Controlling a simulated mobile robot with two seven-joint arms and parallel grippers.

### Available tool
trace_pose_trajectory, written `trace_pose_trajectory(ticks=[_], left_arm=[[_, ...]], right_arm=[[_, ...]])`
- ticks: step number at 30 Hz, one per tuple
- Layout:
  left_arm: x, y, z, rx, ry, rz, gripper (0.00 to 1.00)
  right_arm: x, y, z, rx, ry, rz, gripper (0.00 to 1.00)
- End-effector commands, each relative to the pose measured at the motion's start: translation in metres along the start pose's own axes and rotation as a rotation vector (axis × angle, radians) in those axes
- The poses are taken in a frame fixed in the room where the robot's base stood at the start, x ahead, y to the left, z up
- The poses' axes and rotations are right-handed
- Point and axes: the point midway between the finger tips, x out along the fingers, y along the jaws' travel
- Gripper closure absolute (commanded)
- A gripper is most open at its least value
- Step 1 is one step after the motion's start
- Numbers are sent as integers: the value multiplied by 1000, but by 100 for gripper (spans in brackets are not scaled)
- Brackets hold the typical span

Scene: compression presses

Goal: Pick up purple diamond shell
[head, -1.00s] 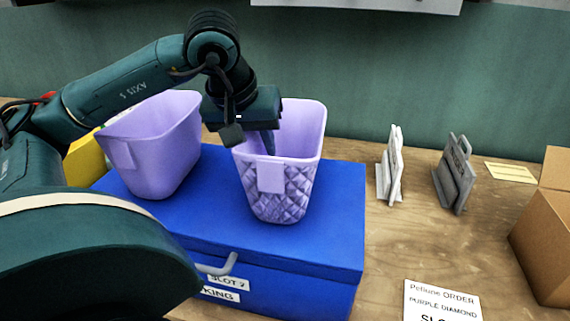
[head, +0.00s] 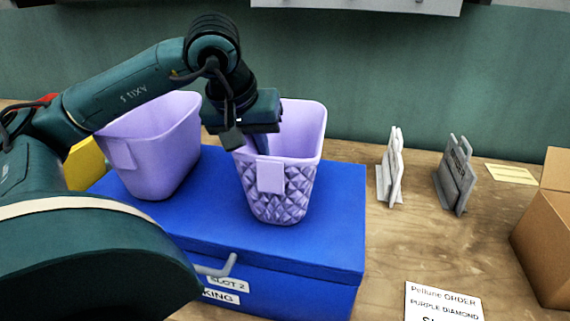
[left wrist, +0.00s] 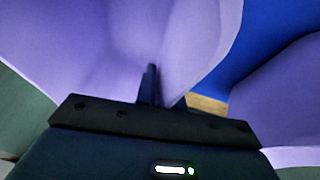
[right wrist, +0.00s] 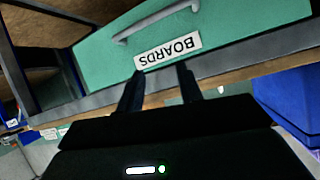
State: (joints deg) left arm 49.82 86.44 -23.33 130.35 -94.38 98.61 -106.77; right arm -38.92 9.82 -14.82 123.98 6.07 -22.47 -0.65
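The purple diamond shell (head: 281,193) is a light purple tapered bin with a quilted diamond pattern and a plain tab. It stands upright on a blue case. My left gripper (head: 258,145) reaches down over its left rim, with one finger inside the shell. In the left wrist view the fingers (left wrist: 163,92) sit close together with the shell's wall (left wrist: 110,45) between them; the outer finger is mostly hidden. The gripper looks shut on that wall. My right gripper (right wrist: 160,88) is open and empty, facing a green drawer labelled BOARDS (right wrist: 168,52).
A plain purple bin (head: 152,150) stands close left on the same blue case (head: 335,215). Right of the case are a white stand (head: 391,168), a grey stand (head: 455,175), a cardboard box (head: 545,235) and an order card (head: 443,303). Table between them is bare.

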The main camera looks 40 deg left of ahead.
Motion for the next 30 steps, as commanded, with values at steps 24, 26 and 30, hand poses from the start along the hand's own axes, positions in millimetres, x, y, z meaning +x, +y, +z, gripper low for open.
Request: trace_pose_trajectory(ticks=[24, 26, 30], left_arm=[[-26, 4, -11, 0, 1, 1, 100], [-37, 5, -15, 0, 1, 1, 100], [-61, 9, -25, 0, 0, 1, 100]], right_arm=[[-12, -2, -21, -22, -6, 8, 64], [-17, -2, -28, -38, -12, 13, 64], [-26, -1, -35, -83, -41, 25, 64]])
